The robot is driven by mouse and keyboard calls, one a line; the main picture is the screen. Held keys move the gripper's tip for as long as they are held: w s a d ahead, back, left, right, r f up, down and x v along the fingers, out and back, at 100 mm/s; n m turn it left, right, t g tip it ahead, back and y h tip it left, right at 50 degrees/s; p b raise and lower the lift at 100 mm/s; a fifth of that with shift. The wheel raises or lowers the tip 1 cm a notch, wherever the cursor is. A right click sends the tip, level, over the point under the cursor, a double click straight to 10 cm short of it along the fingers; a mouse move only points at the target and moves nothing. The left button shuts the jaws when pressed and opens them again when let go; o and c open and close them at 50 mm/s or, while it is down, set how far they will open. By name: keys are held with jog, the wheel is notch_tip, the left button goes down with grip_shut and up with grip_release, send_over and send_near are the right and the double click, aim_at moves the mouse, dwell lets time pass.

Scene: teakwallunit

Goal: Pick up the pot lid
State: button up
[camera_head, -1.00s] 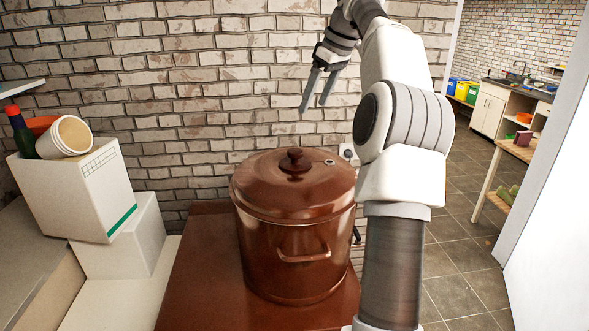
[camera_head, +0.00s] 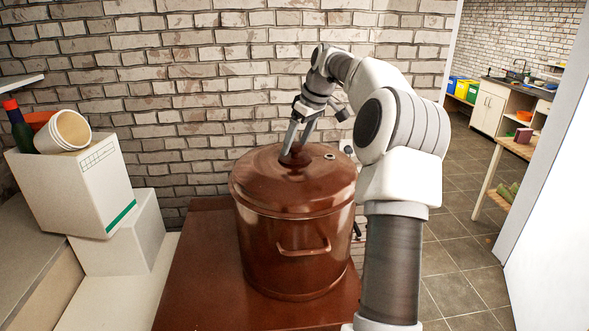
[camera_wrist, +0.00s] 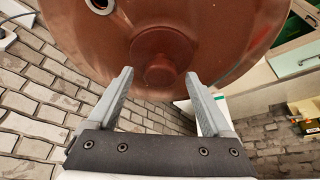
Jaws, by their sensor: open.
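The pot lid (camera_head: 262,180) is a glossy brown-red dome resting on a large pot (camera_head: 280,250) of the same colour. It has a round knob on top, partly hidden by my fingers in the head view, and a small ringed hole beside it. My gripper (camera_head: 297,150) is at the knob, pointing down, with its fingers open. In the wrist view the lid (camera_wrist: 100,45) fills the upper middle, and the knob (camera_wrist: 160,72) lies between and just beyond the tips of my open gripper (camera_wrist: 157,78). I cannot tell whether the fingers touch the knob.
The pot stands on a brown-red surface (camera_head: 195,285) against a brick wall (camera_head: 200,70). White boxes (camera_head: 75,185) stand at left, with a cream bucket (camera_head: 68,131) and a dark bottle (camera_head: 19,128) on the upper one. Open tiled floor (camera_head: 455,245) lies to the right.

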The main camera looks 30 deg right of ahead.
jog(key=shift+x, duration=0.85)
jog(key=shift+c, duration=0.3)
grip_shut()
jog(key=shift+r, duration=0.15)
